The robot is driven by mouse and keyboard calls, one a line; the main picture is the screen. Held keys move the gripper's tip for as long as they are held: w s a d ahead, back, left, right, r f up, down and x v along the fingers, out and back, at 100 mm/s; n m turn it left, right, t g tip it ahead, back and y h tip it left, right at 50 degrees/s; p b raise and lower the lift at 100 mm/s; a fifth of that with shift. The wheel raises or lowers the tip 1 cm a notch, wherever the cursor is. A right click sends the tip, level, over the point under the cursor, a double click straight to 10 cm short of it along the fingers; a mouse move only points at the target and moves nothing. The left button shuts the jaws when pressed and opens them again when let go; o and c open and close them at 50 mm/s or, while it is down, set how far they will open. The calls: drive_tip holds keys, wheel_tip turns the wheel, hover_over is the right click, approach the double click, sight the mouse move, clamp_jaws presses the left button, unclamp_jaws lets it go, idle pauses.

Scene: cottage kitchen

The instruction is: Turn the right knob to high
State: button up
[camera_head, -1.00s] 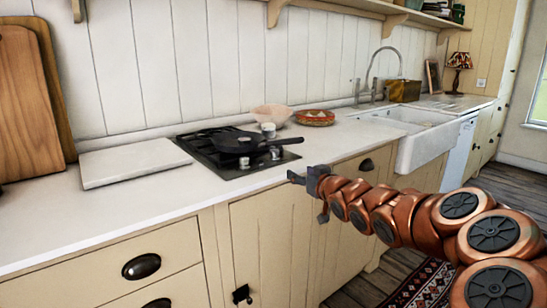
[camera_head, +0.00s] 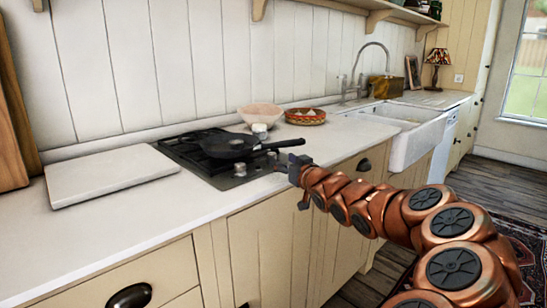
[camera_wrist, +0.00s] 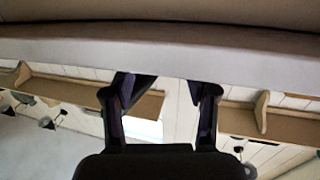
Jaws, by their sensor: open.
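The black gas hob (camera_head: 190,153) is set in the white counter, with a dark frying pan (camera_head: 230,146) on it. Two pale knobs show at its front: the left knob (camera_head: 240,170) and the right knob (camera_head: 272,158). The right knob is close to my gripper in the picture, and its setting is too small to read. My gripper (camera_head: 288,163) is at the counter's front edge, just right of the right knob. In the wrist view its two dark fingers (camera_wrist: 160,95) are apart with nothing between them. I cannot make out the knob there.
A pale pink bowl (camera_head: 258,116) and a patterned dish (camera_head: 305,117) stand behind the hob. A white slab (camera_head: 110,172) lies to its left. The white sink (camera_head: 410,140) is to the right. The counter between hob and sink is clear.

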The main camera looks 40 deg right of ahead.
sight(274, 155)
drive_tip(key=shift+x, duration=2.7)
drive_tip(key=shift+c, duration=0.3)
clamp_jaws()
drive_tip(key=p, duration=0.3)
drive_tip(key=shift+w+d+r+n+y, duration=0.1)
drive_tip(key=shift+r+n+y, duration=0.2)
drive_tip(key=shift+r, duration=0.05)
